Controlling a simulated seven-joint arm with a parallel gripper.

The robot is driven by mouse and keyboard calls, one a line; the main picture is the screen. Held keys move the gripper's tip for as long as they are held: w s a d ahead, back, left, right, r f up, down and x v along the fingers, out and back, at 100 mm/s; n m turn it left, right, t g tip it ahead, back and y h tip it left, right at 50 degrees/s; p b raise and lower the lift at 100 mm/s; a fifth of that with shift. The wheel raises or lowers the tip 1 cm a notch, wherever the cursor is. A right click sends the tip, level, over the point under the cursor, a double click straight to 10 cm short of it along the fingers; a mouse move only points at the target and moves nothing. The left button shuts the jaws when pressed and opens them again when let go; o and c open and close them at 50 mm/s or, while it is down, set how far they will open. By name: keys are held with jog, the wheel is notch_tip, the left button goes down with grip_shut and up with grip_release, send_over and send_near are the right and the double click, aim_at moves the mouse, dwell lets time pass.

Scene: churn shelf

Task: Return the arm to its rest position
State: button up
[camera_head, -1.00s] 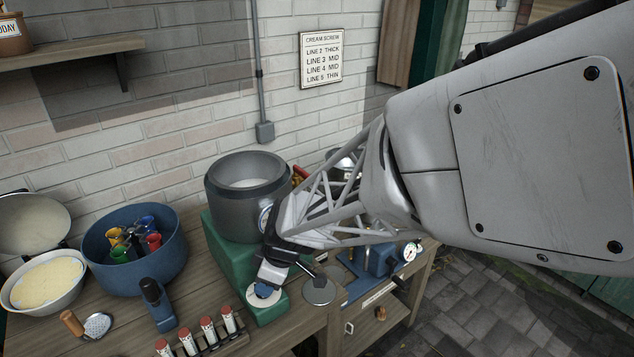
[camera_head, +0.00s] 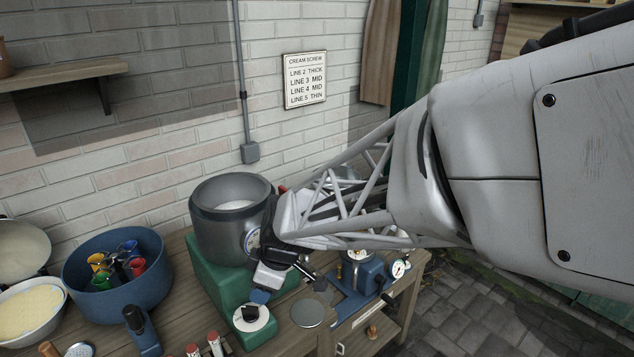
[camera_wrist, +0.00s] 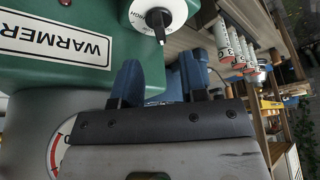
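My arm reaches in from the right in the head view. My gripper (camera_head: 291,291) is above the front right of the green warmer (camera_head: 212,284), just off its black knob (camera_head: 250,313) on a white dial. In the wrist view my gripper (camera_wrist: 160,82) shows two blue fingers apart with nothing between them, so it is open and empty. The knob (camera_wrist: 158,17) and the WARMER label (camera_wrist: 62,42) are close ahead of the fingers. A grey pot (camera_head: 220,245) with white liquid stands on the warmer, close beside my gripper.
A blue tub (camera_head: 115,300) with coloured cups and white bowls (camera_head: 30,318) stand at left. Red-capped vials (camera_head: 214,338) are in front. A blue device with a gauge (camera_head: 400,268) is near my forearm. Free room lies above the bench, before the wall.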

jog(key=s+d+r+m+t+h, duration=0.15)
jog(key=d+r+m, duration=0.25)
jog(key=d, duration=0.5)
jog(key=s+d+r+m, duration=0.3)
jog(key=d+r+m, duration=0.1)
jog(key=d, duration=0.4)
jog(key=s+d+r+m+t+h, duration=0.1)
jog(key=s+d+r+m, duration=0.25)
jog(key=d, duration=0.55)
jog(key=s+d+r+m+h, duration=0.1)
jog(key=s+d+m+h, duration=0.1)
jog(key=s+d+m, duration=0.5)
jog(key=shift+d, duration=0.95)
